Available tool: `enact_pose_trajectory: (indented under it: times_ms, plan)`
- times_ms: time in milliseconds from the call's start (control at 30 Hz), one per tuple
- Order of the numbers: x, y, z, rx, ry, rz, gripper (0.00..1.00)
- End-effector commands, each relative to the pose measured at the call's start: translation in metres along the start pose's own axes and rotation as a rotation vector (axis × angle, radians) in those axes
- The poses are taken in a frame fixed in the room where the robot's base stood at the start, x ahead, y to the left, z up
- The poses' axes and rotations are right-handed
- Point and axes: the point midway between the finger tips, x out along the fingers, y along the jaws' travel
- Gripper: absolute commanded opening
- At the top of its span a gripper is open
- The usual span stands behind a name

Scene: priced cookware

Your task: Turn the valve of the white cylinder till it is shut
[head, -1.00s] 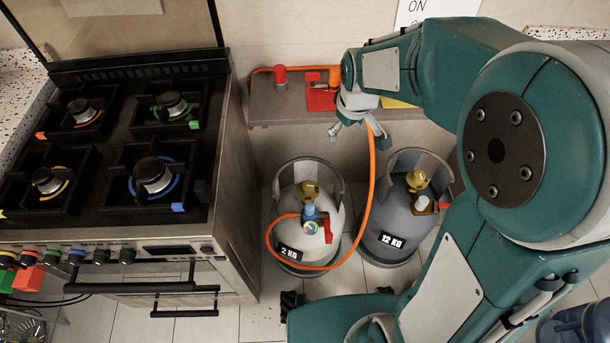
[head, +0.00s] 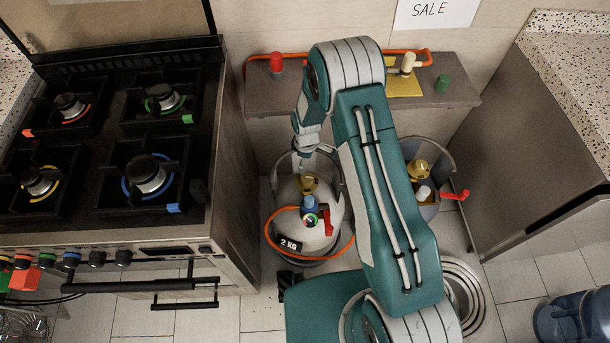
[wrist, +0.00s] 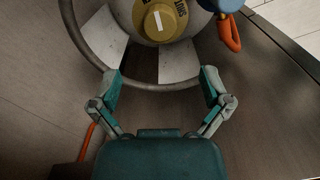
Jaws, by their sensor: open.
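The white cylinder (head: 290,228), labelled 2 KG, stands on the floor between the stove and my arm. Its gold valve knob (head: 309,184) is on top, beside a blue fitting with a gauge. In the wrist view the gold valve knob (wrist: 160,21) shows a white mark and lettering that reads SHUT, to the right of the mark. My gripper (wrist: 160,80) is open and empty, its two fingers spread below the knob in that view and apart from it. In the head view my gripper (head: 305,160) hangs just behind the knob, partly blurred into the collar.
A grey cylinder (head: 430,207) with a gold valve stands to the right, partly hidden by my arm. An orange hose (head: 268,232) loops around the white cylinder. The stove (head: 232,170) is close on the left; a shelf (head: 262,103) runs behind.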

Motion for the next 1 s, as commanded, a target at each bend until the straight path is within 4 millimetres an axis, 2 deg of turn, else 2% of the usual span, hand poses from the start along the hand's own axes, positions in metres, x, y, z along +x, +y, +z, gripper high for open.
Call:
enact_pose_trajectory:
  times_ms: [167, 400, 600, 767, 1000]
  plan:
    - [0.021, 0.000, 0.000, 0.001, -0.001, -0.002, 0.97]
    - [0.066, 0.000, 0.000, 0.001, -0.002, -0.002, 0.97]
    - [0.095, 0.000, 0.000, 0.002, -0.001, -0.001, 0.97]
    - [0.105, 0.000, 0.000, 0.002, 0.000, 0.001, 0.97]
    - [0.106, 0.000, 0.000, 0.002, 0.000, 0.001, 0.97]
